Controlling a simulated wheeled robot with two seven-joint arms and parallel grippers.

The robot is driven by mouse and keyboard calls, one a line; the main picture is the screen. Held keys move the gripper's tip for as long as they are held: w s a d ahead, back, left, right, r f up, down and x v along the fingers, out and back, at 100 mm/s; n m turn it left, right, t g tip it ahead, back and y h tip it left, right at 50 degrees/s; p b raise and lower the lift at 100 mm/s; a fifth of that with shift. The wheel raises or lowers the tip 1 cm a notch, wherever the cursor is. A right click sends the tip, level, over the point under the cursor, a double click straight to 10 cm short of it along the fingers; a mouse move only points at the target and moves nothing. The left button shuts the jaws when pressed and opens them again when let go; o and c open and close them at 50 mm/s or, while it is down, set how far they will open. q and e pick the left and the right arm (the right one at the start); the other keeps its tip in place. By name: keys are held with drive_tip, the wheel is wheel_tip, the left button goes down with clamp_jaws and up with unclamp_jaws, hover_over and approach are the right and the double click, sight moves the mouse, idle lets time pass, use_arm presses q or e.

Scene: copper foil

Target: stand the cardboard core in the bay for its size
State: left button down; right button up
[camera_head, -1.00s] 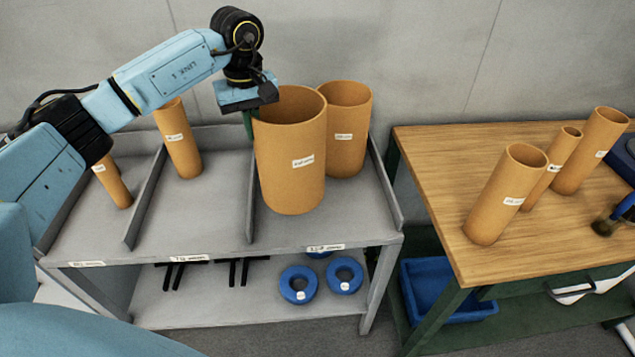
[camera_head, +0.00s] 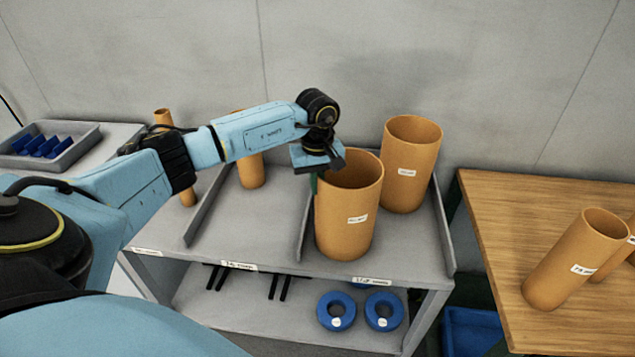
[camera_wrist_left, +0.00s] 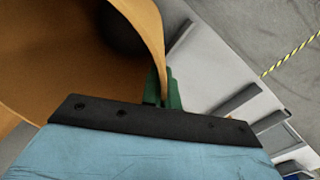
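A large orange-brown cardboard core (camera_head: 345,222) with a white label is upright at the right bay (camera_head: 420,245) of the grey rack. My left gripper (camera_head: 317,178) is shut on the left side of its rim. In the left wrist view, the green fingers (camera_wrist_left: 163,92) pinch the core's wall (camera_wrist_left: 145,35), one inside and one outside. I cannot tell whether the core's base touches the bay floor. Another large core (camera_head: 410,165) stands behind it in the same bay. My right gripper is not in view.
A low divider (camera_head: 304,228) runs close along the left of the held core. A medium core (camera_head: 251,172) stands in the middle bay, and a thin core (camera_head: 187,190) farther left. A wooden table (camera_head: 490,215) at right carries more cores. Blue rings (camera_head: 336,311) lie on the lower shelf.

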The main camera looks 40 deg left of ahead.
use_arm(q)
drive_tip(key=shift+r, duration=0.1)
drive_tip(key=c, duration=1.7)
unclamp_jaws()
wheel_tip(320, 180, up, 12)
drive_tip(key=shift+b, duration=0.65)
